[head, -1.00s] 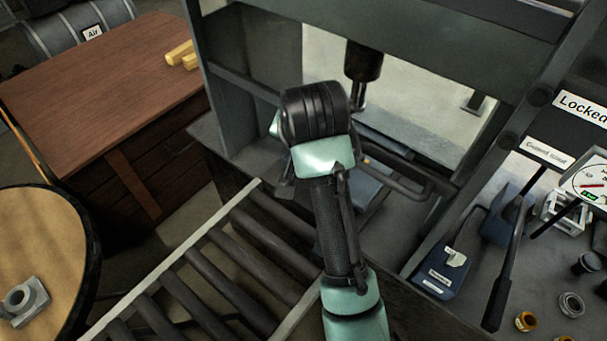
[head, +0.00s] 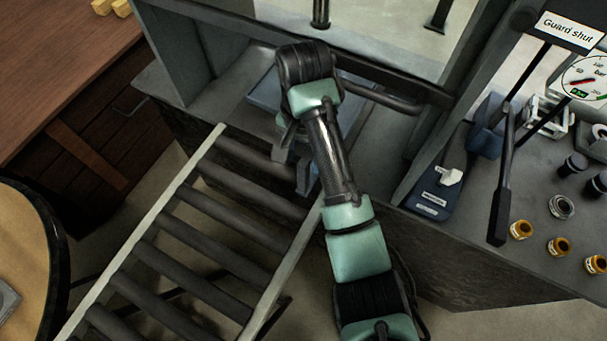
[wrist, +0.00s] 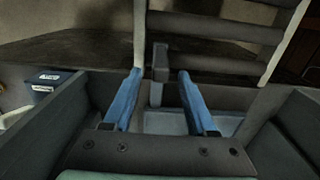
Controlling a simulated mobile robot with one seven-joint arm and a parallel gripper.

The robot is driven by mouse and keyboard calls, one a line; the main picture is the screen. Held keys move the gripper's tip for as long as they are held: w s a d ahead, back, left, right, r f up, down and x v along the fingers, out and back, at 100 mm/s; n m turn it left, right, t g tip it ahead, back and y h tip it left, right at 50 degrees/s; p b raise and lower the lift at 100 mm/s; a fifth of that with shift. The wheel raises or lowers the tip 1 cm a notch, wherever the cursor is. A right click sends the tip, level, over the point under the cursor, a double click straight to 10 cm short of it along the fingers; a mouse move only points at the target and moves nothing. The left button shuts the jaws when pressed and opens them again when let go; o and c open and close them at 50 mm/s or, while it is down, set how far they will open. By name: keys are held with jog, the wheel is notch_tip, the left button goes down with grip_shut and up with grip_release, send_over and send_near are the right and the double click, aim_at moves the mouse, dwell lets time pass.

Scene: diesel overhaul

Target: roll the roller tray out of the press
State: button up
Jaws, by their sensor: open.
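The roller tray (head: 262,92) shows in the head view as a flat blue-grey plate low inside the press, partly hidden by my arm. In the wrist view its pale blue-grey surface (wrist: 170,122) lies below my gripper. My gripper (wrist: 160,75) is open, with its two blue fingers apart. A grey upright post (wrist: 160,62), perhaps the tray's handle, stands between the fingertips with gaps on both sides. In the head view my gripper (head: 296,170) points down at the press's front edge, near the roller conveyor. The press frame (head: 205,45) surrounds the tray.
The roller conveyor (head: 190,233) runs from the press opening toward the lower left. A workbench (head: 505,225) with levers, a gauge and small jars is at right. A wooden cabinet (head: 60,70) and a round table (head: 25,240) are at left.

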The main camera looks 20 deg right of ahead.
aim_at(304, 170)
jog(key=shift+f+p, duration=0.45)
jog(key=shift+f, duration=2.25)
grip_shut()
